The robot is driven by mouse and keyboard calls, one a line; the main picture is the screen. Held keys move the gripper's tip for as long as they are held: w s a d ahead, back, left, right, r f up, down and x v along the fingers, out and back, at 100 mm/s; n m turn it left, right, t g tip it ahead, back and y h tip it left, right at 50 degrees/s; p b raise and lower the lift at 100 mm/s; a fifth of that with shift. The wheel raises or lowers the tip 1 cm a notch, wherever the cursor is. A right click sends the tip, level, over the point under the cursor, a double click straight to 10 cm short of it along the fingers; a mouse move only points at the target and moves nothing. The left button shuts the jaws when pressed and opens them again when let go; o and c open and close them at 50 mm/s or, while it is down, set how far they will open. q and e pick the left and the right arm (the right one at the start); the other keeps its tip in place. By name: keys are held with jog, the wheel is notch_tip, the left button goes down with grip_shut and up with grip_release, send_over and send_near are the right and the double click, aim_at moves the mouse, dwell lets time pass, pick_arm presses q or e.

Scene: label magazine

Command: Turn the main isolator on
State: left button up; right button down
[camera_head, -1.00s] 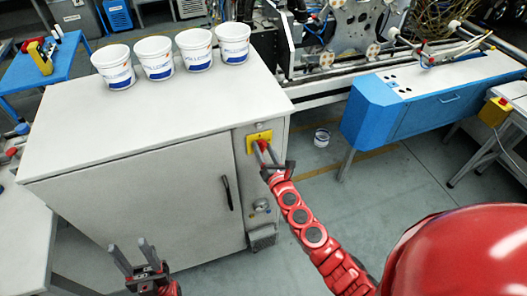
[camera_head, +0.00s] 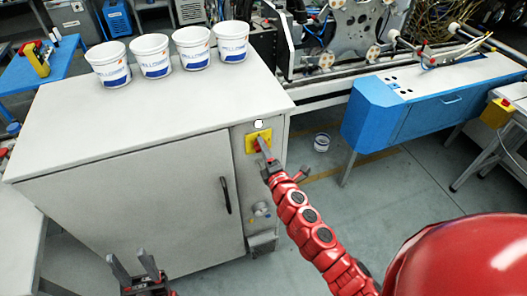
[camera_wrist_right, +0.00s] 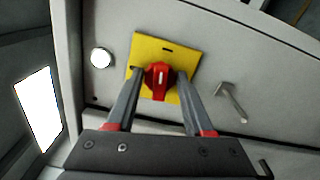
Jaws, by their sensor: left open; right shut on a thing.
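The main isolator is a red rotary knob (camera_wrist_right: 159,84) on a yellow plate (camera_wrist_right: 188,60), on the front right of the grey cabinet (camera_head: 150,190). In the head view the yellow plate (camera_head: 251,143) shows, with the knob partly hidden by my right gripper (camera_head: 263,147). In the right wrist view my right gripper's fingers lie on both sides of the knob, shut on it. A round white lamp (camera_head: 258,124) above the plate looks lit, and it also shows in the right wrist view (camera_wrist_right: 101,58). My left gripper (camera_head: 132,260) is open and empty, low before the cabinet door.
Several white buckets (camera_head: 156,56) stand along the back of the cabinet top. A black door handle (camera_head: 225,195) and a small lock-like fitting (camera_head: 261,209) are on the cabinet front.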

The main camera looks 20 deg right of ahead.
jog(key=shift+f+m+b, duration=0.15)
jog(key=shift+m+b, duration=0.15)
jog(key=shift+m, duration=0.8)
jog(key=shift+c, duration=1.5)
grip_release()
jog(key=s+b, duration=0.2)
jog(key=s, duration=1.5)
jog(key=shift+s+d, duration=0.2)
jog(key=shift+d, duration=0.1)
